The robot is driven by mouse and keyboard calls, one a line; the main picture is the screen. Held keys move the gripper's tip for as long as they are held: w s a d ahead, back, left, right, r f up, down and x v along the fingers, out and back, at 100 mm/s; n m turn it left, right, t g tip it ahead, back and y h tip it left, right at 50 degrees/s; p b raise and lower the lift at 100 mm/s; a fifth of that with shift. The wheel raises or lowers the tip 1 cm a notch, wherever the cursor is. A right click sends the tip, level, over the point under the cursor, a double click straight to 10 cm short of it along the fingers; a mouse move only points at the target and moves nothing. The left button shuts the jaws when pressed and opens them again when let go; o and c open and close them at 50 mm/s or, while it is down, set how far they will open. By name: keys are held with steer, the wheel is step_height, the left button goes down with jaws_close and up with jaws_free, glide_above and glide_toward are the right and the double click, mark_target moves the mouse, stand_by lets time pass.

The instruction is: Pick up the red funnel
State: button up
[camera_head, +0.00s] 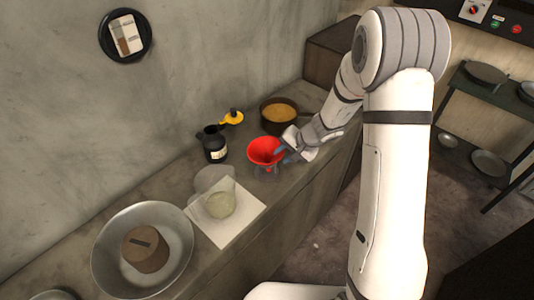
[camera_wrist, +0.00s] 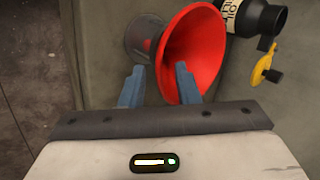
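The red funnel (camera_head: 264,151) stands on the counter with its wide mouth up, its lower part in or in front of a clear glass vessel (camera_head: 266,174). In the wrist view the funnel (camera_wrist: 207,50) fills the upper middle, and the glass vessel (camera_wrist: 146,36) shows at its left. My gripper (camera_head: 283,154) is at the right side of the funnel. In the wrist view its two blue fingers (camera_wrist: 158,82) are spread apart, with the right fingertip overlapping the funnel's rim. Nothing is held between them. I cannot tell whether the finger touches the rim.
A dark bottle (camera_head: 213,146) and a yellow item (camera_head: 232,118) stand behind left. A pot of yellow food (camera_head: 279,115) is behind. A beaker (camera_head: 221,203) on a white sheet (camera_head: 230,232) and a large metal bowl (camera_head: 104,262) are at front left.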

mark_target(268, 160)
steer(key=shift+x, duration=1.35)
steer(key=shift+c, duration=0.2)
jaws_close()
